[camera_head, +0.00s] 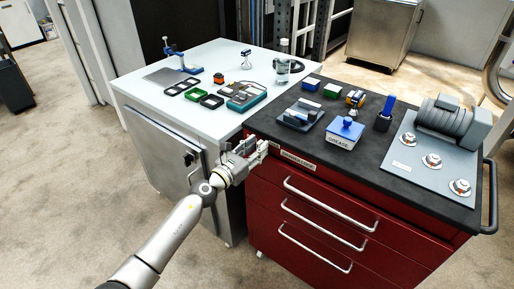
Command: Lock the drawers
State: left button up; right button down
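The red drawer cabinet (352,218) stands right of centre with a dark top. Its three drawers with silver handles look shut. A pale label (298,161) with small lettering sits on the upper front edge, left of centre. My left gripper (260,150) reaches in from the lower left to the cabinet's upper left front corner, just left of the label. It covers that corner, so any lock part there is hidden. I cannot tell whether its fingers touch anything or are apart. My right gripper is not in view.
A white-topped cabinet (140,88) stands at left with small trays, a bottle (283,65) and tools on it. The dark top bears a blue-lidded grease tub (345,132) and a grey motor panel (430,168). A dark side handle (490,197) sticks out at right.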

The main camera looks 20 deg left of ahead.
pick_arm(q)
jog(key=shift+w+d, duration=0.15)
jog(key=shift+w, duration=0.25)
jog(key=shift+c, duration=0.3)
jog(key=shift+s+r, duration=0.1)
grip_shut()
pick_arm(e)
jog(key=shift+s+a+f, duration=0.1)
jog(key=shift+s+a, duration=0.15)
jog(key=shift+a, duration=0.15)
